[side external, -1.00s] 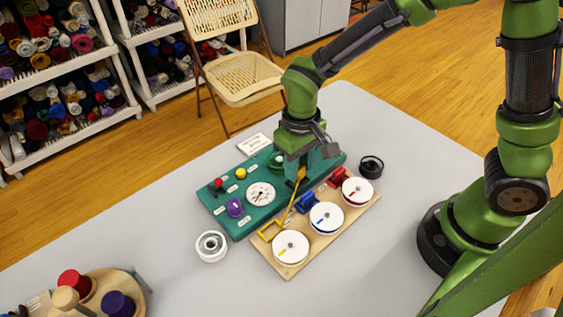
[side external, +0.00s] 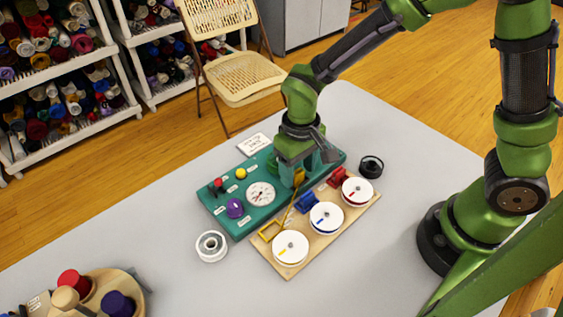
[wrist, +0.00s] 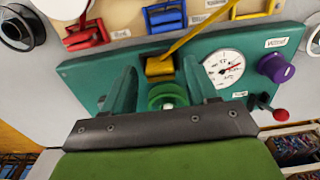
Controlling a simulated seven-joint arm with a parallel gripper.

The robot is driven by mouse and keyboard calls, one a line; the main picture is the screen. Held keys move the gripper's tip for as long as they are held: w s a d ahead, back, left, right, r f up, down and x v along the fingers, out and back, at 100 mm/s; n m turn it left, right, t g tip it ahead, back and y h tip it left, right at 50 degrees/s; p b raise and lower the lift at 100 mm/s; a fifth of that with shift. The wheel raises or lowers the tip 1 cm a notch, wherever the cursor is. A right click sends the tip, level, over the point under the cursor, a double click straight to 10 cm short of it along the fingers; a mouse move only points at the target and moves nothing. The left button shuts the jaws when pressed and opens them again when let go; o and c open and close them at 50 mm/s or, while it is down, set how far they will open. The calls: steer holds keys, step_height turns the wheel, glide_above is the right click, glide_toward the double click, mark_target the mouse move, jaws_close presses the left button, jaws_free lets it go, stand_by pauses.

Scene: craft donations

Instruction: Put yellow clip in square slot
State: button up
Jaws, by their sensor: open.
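The yellow clip (side external: 298,177) is a small block on a thin yellow strap that runs to a yellow frame (side external: 269,231) on the wooden board. In the wrist view the clip (wrist: 160,67) appears at the near-board edge of the green panel (wrist: 100,70), between my fingers. My gripper (side external: 305,168) is open, pointing down over the panel; its fingers (wrist: 158,85) stand apart on either side of the clip, with gaps visible. Whether the clip is seated or just above the panel cannot be told.
A green knob (wrist: 167,96) stands between my fingers. The panel also has a gauge (side external: 261,194), purple knob (side external: 235,208), yellow button (side external: 241,173) and red-topped lever (side external: 218,183). The wooden board (side external: 322,240) carries white discs with blue and red holders.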

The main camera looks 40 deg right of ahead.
mark_target(298, 172)
step_height(298, 172, up, 11)
steer(key=s+d+r+m+t+y, duration=0.2)
steer(key=s+d+r+m+t, duration=0.2)
steer(key=s+d+r+t, duration=0.3)
steer(key=s+d+r, duration=0.1)
steer(key=s+d, duration=0.1)
steer(key=d, duration=0.2)
steer(key=shift+d+r, duration=0.15)
steer(key=shift+r, duration=0.2)
stand_by(1.0)
